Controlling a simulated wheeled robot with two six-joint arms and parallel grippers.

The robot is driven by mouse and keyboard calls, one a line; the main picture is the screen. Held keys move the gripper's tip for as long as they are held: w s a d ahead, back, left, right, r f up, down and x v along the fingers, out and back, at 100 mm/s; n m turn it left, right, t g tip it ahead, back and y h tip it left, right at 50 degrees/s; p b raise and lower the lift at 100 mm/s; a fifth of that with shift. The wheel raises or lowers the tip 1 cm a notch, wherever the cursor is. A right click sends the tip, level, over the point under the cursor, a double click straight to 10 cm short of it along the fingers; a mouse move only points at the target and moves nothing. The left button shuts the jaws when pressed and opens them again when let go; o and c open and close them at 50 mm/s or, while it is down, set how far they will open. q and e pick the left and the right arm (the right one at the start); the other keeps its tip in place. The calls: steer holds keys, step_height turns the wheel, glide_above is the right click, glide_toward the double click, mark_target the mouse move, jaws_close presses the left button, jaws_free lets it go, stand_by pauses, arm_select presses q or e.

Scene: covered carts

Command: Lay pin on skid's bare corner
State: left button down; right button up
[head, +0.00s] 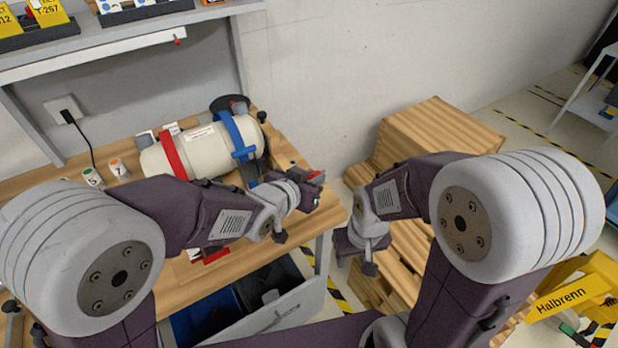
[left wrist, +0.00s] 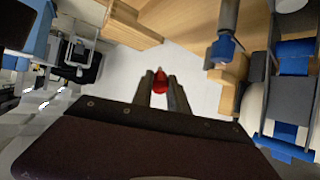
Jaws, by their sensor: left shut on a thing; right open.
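My left gripper (head: 314,188) is shut on a small red pin (head: 317,176), held in the air right of the workbench's end. In the left wrist view the red pin (left wrist: 160,80) sits between the two fingers (left wrist: 161,92), its tip pointing away from the wrist. The wooden skid (head: 357,174) is on the floor by the wall, with wooden boxes (head: 437,125) on it; my right arm hides much of it. My right gripper (head: 356,262) is open, lower, in front of the wood; I see nothing between its fingers.
The workbench (head: 300,232) at left bears a cream cylinder (head: 205,148) with a red strap and a blue clamp, and small labelled pots (head: 118,167). A drawer (head: 285,308) stands open below. A yellow sign reading Halbrenn (head: 572,298) is at lower right.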

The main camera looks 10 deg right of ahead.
arm_select(q)
steer(key=shift+f+b, duration=2.05)
steer(key=shift+f, duration=0.85)
steer(key=shift+f+b, duration=0.5)
steer(key=c, duration=1.2)
jaws_free()
steer(key=shift+r, duration=0.15)
steer(key=shift+s+a+r, duration=0.15)
steer(key=shift+s+r, duration=0.05)
steer(key=p+v, duration=0.1)
steer(key=v, duration=0.7)
steer(key=shift+s+a, duration=0.15)
steer(key=shift+f, duration=0.15)
